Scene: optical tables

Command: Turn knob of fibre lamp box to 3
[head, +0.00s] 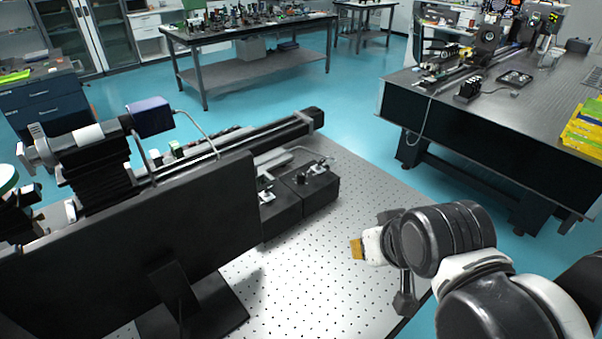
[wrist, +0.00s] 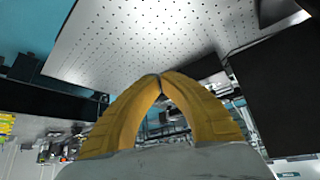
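Two black boxes (head: 283,214) with small metal fittings on top stand on the perforated table, behind the monitor's right end. I cannot tell whether either is the fibre lamp box, and no knob or number scale is readable. My gripper (head: 357,249) is above the right part of the table, to the right of and nearer than the boxes, apart from them. In the wrist view its two yellow fingers (wrist: 160,75) meet at the tips, with nothing seen between them. A dark shape (wrist: 205,66) beyond the fingertips is too unclear to name.
A large black monitor (head: 150,235) blocks the left front of the perforated table (head: 340,265). Behind it runs a long black rail (head: 265,140) with mounts. The table's right part is bare. Another optical table (head: 480,115) stands at the right, across blue floor.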

